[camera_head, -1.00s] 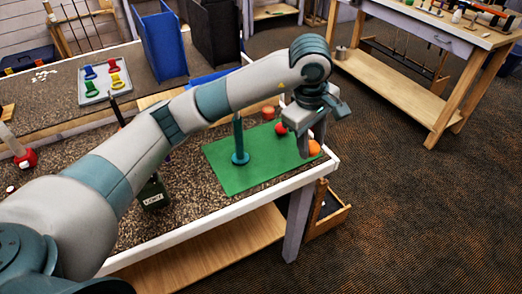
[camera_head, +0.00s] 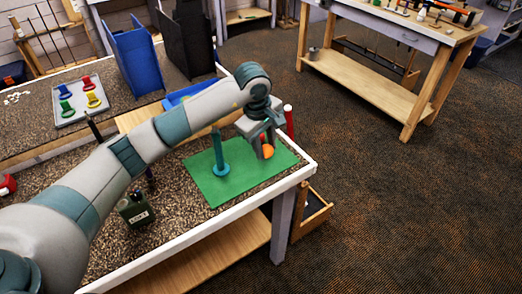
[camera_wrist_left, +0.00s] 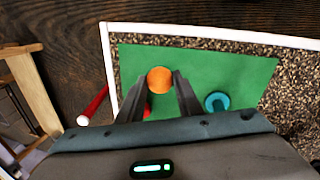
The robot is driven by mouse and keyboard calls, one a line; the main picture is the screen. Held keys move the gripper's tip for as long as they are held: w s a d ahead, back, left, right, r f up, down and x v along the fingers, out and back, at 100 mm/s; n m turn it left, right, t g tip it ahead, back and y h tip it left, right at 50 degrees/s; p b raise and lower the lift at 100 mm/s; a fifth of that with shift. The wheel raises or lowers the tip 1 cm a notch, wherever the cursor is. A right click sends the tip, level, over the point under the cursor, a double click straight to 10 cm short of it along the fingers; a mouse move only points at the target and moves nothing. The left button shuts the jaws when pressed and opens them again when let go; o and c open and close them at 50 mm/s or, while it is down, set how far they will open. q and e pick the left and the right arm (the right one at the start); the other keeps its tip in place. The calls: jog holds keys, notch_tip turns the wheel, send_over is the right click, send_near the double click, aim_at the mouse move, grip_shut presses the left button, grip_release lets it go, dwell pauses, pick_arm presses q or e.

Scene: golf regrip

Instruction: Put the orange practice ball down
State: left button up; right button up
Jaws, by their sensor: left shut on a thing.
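My left gripper (camera_head: 262,148) is shut on the orange practice ball (camera_head: 267,151), over the right part of the green mat (camera_head: 240,185). The wrist view shows the orange ball (camera_wrist_left: 160,80) between the two fingertips, with green mat around it. I cannot tell whether the ball touches the mat. A teal peg on a round base (camera_head: 219,160) stands upright on the mat, left of the gripper. It also shows in the wrist view (camera_wrist_left: 217,102). A red thing (camera_wrist_left: 147,110) shows partly behind the left finger there. My right gripper is not in view.
A red stick (camera_head: 289,120) stands at the bench's far edge. A dark green box (camera_head: 136,209) sits left of the mat. Blue and black bins (camera_head: 137,55) and a tray of coloured pieces (camera_head: 82,102) are farther back. The mat's near side is clear.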

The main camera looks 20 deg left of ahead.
pick_arm(q)
jog(key=shift+w+a+f, duration=0.7)
jog(key=shift+a, duration=0.2)
jog(key=shift+s+f+p, duration=0.1)
jog(key=shift+f+p, duration=1.1)
jog(key=shift+f, duration=0.8)
